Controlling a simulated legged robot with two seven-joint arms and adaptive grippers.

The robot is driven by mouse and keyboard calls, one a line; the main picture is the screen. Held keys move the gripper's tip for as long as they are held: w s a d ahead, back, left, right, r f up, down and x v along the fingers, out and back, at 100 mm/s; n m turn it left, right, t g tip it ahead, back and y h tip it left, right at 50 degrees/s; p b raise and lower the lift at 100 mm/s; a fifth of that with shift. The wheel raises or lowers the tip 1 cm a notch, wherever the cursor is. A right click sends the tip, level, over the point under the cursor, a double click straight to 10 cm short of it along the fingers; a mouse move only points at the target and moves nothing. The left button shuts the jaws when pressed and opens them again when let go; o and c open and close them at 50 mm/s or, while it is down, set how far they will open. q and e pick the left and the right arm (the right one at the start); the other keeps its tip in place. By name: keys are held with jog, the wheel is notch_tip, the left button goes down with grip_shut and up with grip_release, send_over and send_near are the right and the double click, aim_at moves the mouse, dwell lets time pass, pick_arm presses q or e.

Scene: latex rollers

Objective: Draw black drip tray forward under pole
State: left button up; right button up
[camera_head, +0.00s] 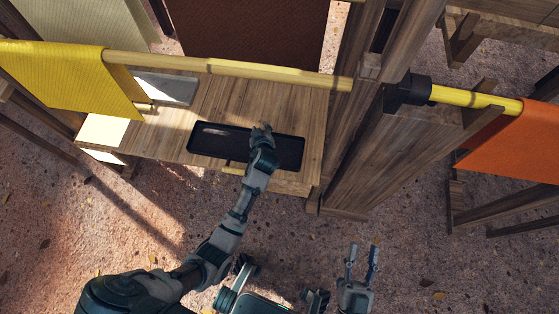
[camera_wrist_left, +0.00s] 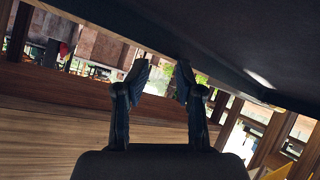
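The black drip tray (camera_head: 222,141) is a shallow rectangle lying on a wooden plank shelf, slightly in front of a pale bamboo pole (camera_head: 230,69) that runs above the shelf. My left gripper (camera_head: 262,127) is over the right half of the tray, near its far rim. In the left wrist view the left gripper (camera_wrist_left: 158,75) has its two fingers apart with empty space between them. The tray's dark surface (camera_wrist_left: 235,40) fills the upper right there, close to the fingers; contact cannot be told. My right gripper (camera_head: 361,262) is open and empty, low in the head view, away from the shelf.
The wooden shelf (camera_head: 310,115) has bare planks around the tray. A yellow sheet (camera_head: 65,75) hangs over the pole at left, beside a grey flat piece (camera_head: 165,88). A thick wooden post (camera_head: 365,150) stands right of the shelf. An orange sheet (camera_head: 515,145) hangs further right.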

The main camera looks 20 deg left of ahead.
pick_arm(q)
jog(key=d+r+m+t+h, duration=0.1)
jog(key=d, duration=0.1)
jog(key=d+r+m+t+h, duration=0.1)
jog(key=d+r+m+t, duration=0.1)
jog(key=s+d+r+m+t+h, duration=0.1)
jog(key=d+t, duration=0.1)
jog(key=shift+s+r, duration=0.1)
jog(key=shift+r, duration=0.2)
jog(key=s+d+r+m+t+h+b, duration=0.1)
jog(key=s+d+r+m+t+h, duration=0.3)
jog(key=s+r, duration=0.4)
jog(key=s+d+r+m+t+h, duration=0.4)
jog(key=s+d+r+t+h, duration=0.1)
jog(key=s+r, duration=0.4)
jog(key=shift+s+r+t+b, duration=0.15)
jog(key=shift+r+t+b, duration=0.2)
jog(key=shift+r, duration=0.2)
pick_arm(e)
jog(key=shift+f, duration=1.45)
